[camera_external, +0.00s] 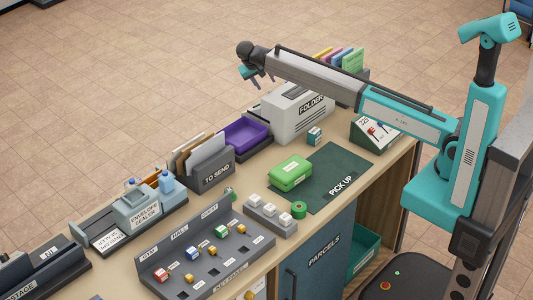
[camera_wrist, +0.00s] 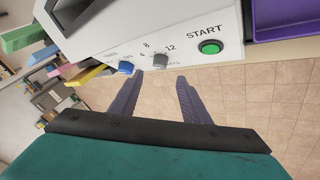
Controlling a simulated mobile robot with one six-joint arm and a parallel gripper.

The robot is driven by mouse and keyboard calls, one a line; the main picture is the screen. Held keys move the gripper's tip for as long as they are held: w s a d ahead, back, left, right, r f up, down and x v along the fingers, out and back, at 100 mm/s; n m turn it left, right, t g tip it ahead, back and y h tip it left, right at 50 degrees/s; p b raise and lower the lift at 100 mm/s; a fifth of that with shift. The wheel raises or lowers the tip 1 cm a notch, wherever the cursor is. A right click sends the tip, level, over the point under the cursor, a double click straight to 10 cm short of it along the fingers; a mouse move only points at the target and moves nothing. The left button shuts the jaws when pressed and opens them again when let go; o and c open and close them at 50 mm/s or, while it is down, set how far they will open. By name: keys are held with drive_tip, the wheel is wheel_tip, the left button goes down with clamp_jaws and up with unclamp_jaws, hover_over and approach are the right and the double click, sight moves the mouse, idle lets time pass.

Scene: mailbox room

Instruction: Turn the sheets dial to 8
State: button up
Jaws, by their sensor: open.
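The white folder machine (camera_external: 301,122) stands on the desk; its front panel (camera_wrist: 200,15) fills the top of the wrist view. On the panel is a small grey dial (camera_wrist: 160,60) with marks 4, 8 and 12 around it and a partly readable label below. Its pointer direction is too small to tell. A blue knob (camera_wrist: 125,67) is to its left and a green START button (camera_wrist: 209,47) to its right. My gripper (camera_wrist: 157,82) is open and empty, its purple-grey fingers apart below the dial, not visibly touching it. In the external view my gripper (camera_external: 256,82) hangs beyond the folder.
A purple tray (camera_external: 245,138) stands beside the folder; part of a purple tray edge (camera_wrist: 285,20) shows in the wrist view. Colored files (camera_external: 345,58) stand on the folder's other side. Open tiled floor (camera_external: 130,70) lies beyond the desk.

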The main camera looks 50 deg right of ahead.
drive_tip(key=shift+p+x, duration=1.1)
drive_tip(key=shift+x, duration=2.8)
drive_tip(key=c, duration=1)
